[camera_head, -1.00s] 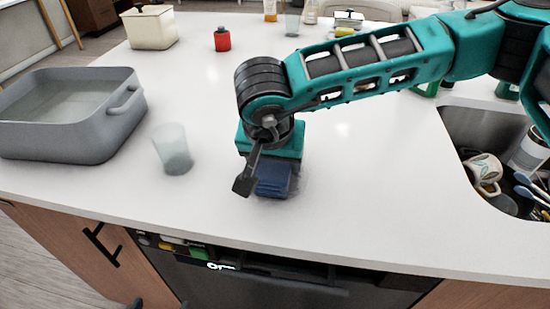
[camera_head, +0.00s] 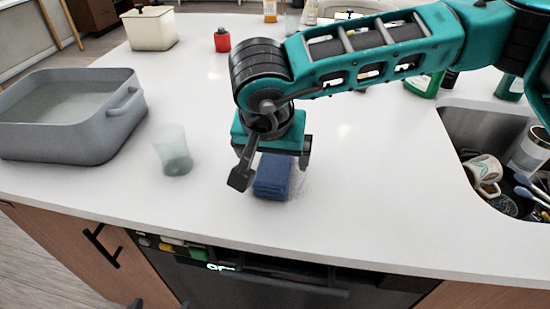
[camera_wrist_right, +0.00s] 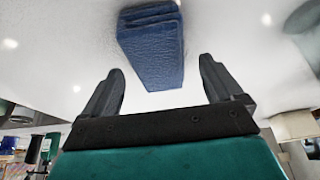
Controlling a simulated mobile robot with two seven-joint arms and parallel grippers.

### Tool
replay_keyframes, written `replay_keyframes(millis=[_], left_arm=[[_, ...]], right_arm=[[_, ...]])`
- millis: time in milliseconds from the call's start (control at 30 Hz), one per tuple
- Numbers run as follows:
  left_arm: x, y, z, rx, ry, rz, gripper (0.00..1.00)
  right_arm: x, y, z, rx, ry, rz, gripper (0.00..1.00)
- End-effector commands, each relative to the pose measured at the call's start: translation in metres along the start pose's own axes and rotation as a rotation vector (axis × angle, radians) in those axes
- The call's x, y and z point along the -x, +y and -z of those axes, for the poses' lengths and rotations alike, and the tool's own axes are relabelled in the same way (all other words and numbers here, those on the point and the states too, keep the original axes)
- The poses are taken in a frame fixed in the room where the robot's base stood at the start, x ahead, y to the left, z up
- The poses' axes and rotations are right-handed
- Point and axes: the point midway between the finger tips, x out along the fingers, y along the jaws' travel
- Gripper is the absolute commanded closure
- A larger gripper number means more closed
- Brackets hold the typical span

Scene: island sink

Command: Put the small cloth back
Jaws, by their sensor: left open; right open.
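The small cloth (camera_head: 272,180) is a folded dark blue stack lying on the white counter near its front edge. My right gripper (camera_head: 271,172) is just above and behind it, pointing down, with its fingers apart. In the right wrist view the cloth (camera_wrist_right: 152,48) lies beyond the open fingers (camera_wrist_right: 160,70), with a gap to each and nothing held. The gripper hides part of the cloth's far side in the head view. Dark tips that seem to be my left gripper (camera_head: 158,304) just show at the bottom edge, apart.
A grey basin (camera_head: 70,140) stands at the left, with a translucent cup (camera_head: 172,152) beside it. The sink (camera_head: 470,125) at the right holds mugs and utensils. A red bottle (camera_head: 222,40) and a cream pot (camera_head: 150,28) stand farther back. The counter right of the cloth is clear.

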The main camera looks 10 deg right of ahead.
Motion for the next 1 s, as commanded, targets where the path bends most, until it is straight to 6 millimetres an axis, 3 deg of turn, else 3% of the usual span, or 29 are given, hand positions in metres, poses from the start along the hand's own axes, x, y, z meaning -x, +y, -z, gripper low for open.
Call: replay_keyframes(millis=[200,400,600,1000], left_arm=[[-0.001,-0.001,-0.005,-0.001,-0.011,0.002,0.05],[0.0,-0.002,-0.005,-0.001,-0.013,0.004,0.05],[0.0,-0.002,-0.005,-0.001,-0.013,0.005,0.05],[0.001,-0.002,-0.002,-0.001,-0.006,0.005,0.05]], right_arm=[[0.051,-0.001,0.0,0.002,0.003,0.004,0.07],[0.082,-0.001,0.0,0.002,0.001,0.002,0.07],[0.093,0.0,0.0,0.002,0.0,0.0,0.07],[0.093,0.0,0.0,0.002,0.0,0.0,0.07]])
